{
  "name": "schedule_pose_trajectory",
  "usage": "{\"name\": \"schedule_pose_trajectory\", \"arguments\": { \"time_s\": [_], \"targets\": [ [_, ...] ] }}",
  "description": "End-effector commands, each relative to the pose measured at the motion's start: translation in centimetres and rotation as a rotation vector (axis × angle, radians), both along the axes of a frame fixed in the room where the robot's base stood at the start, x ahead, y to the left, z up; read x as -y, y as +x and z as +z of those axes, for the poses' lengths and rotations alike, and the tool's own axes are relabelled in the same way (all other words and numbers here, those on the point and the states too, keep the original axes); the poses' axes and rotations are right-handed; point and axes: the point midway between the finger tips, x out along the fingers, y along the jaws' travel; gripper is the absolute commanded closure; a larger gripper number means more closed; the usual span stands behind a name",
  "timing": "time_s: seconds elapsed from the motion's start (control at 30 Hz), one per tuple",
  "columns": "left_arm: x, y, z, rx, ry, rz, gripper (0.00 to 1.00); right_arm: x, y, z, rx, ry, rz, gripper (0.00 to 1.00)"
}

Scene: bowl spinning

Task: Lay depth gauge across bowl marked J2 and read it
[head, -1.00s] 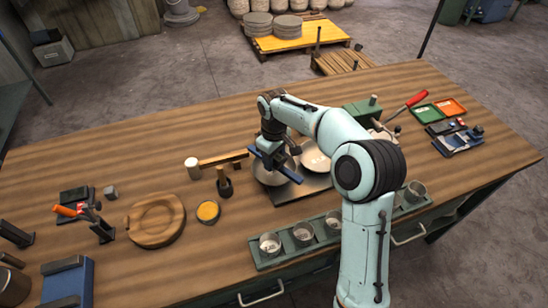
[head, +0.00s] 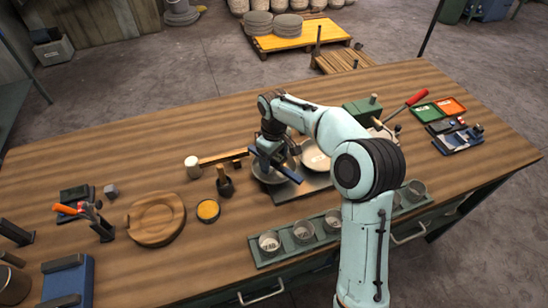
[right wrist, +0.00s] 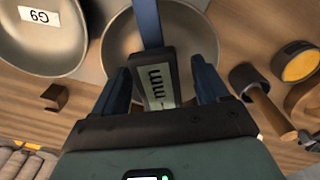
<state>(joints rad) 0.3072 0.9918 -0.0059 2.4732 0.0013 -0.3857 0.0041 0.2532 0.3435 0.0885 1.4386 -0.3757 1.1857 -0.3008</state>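A grey bowl (head: 258,174) lies under my right gripper (head: 270,150); it also shows in the right wrist view (right wrist: 112,45). No label on it is readable. The depth gauge (right wrist: 162,80) has a dark body, a blue bar and a pale display showing dashes and "mm". In the head view its blue bar (head: 288,172) lies over the bowl; contact with the rim cannot be told. My right gripper (right wrist: 163,75) has its blue fingers either side of the gauge body, with a gap at the right finger. My left gripper is not in view.
A second bowl (head: 315,157) sits beside the first; its upside-down label (right wrist: 40,15) seems to read G9. A green rack (head: 262,254) holds several cups in front. A wooden-handled tool (head: 224,183) and a yellow-filled dish (head: 208,211) stand left of the bowls.

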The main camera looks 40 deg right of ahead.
Motion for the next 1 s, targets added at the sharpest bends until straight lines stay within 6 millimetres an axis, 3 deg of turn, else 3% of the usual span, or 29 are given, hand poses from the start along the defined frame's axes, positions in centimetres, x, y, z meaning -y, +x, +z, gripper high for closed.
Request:
{"name": "schedule_pose_trajectory", "arguments": {
  "time_s": [0.2,0.33,0.8,1.0],
  "targets": [
    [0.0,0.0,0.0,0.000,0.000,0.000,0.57,0.0,0.0,0.1,-0.001,0.000,0.000,0.25],
    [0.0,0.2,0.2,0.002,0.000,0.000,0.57,0.0,0.1,1.2,0.001,-0.001,0.000,0.25],
    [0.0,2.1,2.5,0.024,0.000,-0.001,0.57,0.0,0.1,11.1,0.005,0.000,0.000,0.25],
    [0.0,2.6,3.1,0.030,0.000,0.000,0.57,0.0,0.1,13.2,0.003,0.000,0.000,0.25]
  ]
}}
